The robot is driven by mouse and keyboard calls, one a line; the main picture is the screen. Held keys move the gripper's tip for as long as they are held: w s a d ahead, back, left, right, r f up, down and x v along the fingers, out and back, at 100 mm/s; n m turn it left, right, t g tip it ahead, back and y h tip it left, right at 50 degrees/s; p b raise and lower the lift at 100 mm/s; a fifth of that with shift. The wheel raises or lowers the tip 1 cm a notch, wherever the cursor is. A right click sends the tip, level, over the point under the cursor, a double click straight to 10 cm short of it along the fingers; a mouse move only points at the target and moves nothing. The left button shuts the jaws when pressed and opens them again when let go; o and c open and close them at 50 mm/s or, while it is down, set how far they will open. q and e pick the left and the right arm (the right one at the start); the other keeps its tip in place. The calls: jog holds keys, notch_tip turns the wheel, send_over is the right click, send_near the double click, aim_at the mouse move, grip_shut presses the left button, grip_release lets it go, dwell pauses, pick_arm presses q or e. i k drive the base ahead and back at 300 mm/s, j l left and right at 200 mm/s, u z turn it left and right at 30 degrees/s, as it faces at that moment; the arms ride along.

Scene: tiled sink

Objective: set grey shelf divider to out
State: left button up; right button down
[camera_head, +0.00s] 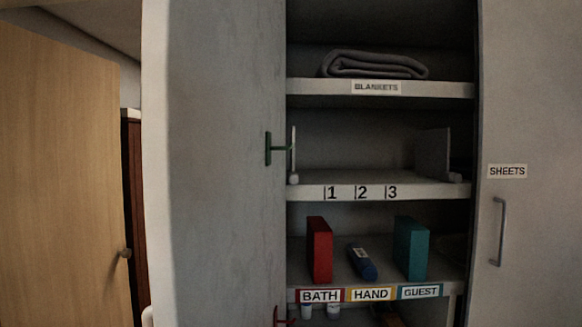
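A grey upright panel (433,154), which looks like the grey shelf divider, stands near the right end of the middle shelf (430,191). It is right of the mark 3 on that shelf's front edge, where the marks 1, 2 and 3 are printed. A small light block (454,177) sits at its foot on the right. Neither of my grippers shows in the head view, so nothing is seen touching the panel.
A green handle (275,149) sticks out at the shelf's left edge, beside a thin white upright piece (293,150). A folded blanket (374,65) lies above. Red (319,249) and teal (411,248) blocks stand below. A SHEETS door (530,130) flanks the right.

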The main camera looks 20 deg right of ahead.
aim_at(432, 152)
jog(key=z, duration=1.35)
